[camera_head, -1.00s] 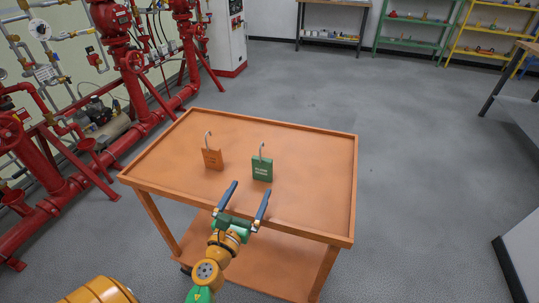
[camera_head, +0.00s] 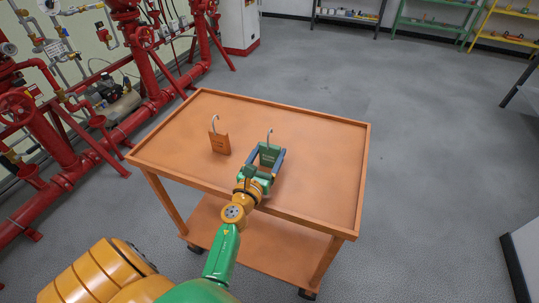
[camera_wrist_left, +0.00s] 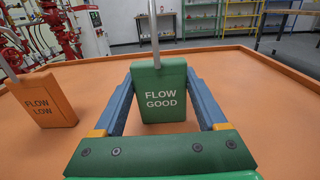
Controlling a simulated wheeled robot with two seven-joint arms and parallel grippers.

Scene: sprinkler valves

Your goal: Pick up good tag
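The green tag (camera_head: 269,154), with a metal hook on top, stands upright on the orange cart (camera_head: 330,150). In the left wrist view the green tag (camera_wrist_left: 161,92) reads "FLOW GOOD". My left gripper (camera_head: 267,158) is open, with its blue fingers on both sides of the green tag; in the left wrist view small gaps show between the fingers (camera_wrist_left: 161,105) and the tag. An orange tag (camera_head: 220,143) with a hook stands to the left; in the left wrist view it (camera_wrist_left: 42,102) reads "FLOW LOW". My right gripper is not in view.
The cart top has a raised rim and is bare on its right side. Red pipes and valves (camera_head: 60,135) line the wall at left. Shelves (camera_head: 440,20) stand at the back, with open grey floor before them.

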